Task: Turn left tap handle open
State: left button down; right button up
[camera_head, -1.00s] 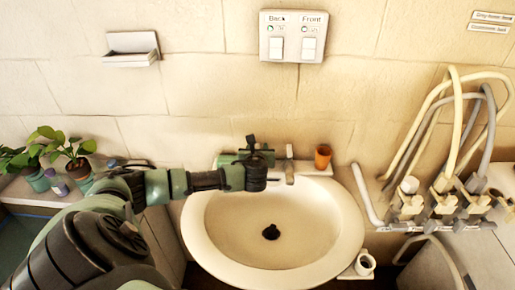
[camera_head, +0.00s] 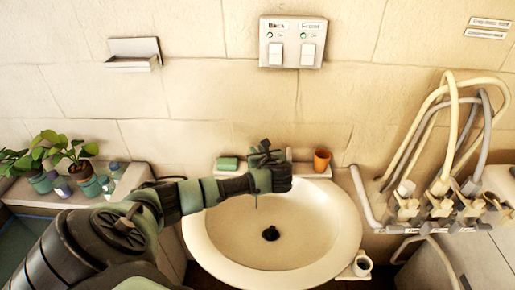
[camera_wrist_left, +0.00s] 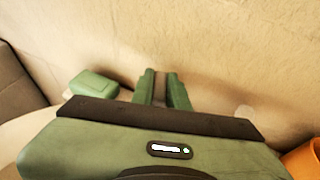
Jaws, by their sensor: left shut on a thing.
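My left gripper (camera_head: 264,152) is over the back rim of the white washbasin (camera_head: 350,225), at the tap, with its fingers toward the wall. Its arm and wrist hide most of the tap; only a thin upright piece (camera_head: 289,154) shows just right of the fingers. In the left wrist view the two green fingers (camera_wrist_left: 160,88) are close together, with a narrow greyish-brown piece between them, which looks like the left tap handle (camera_wrist_left: 160,90). How far the handle is turned cannot be seen. My right gripper is not in view.
A green soap bar (camera_head: 228,163) lies left of the gripper on the basin's back ledge. An orange cup (camera_head: 321,160) stands to the right. Potted plants (camera_head: 75,160) are at the left, hoses and valves (camera_head: 440,200) at the right. A switch panel (camera_head: 292,43) is on the wall.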

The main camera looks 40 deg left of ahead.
pick_arm(q)
jog(key=shift+w+d+n+g+y, duration=0.1)
jog(key=shift+n+g+y, duration=0.4)
jog(key=shift+n+g, duration=1)
jog(key=shift+g, duration=0.1)
jog(key=shift+f+n+g+y+b, duration=0.1)
jog(key=shift+n+g+y+b, duration=0.3)
jog(key=shift+n+g, duration=0.5)
jog(key=n+g+b, duration=0.2)
jog(key=g+b, duration=0.1)
jog(key=shift+n+g+b, duration=0.75)
jog(key=shift+n+g, duration=0.05)
jog(key=shift+r, duration=0.2)
jog(key=c, duration=1.4)
grip_release()
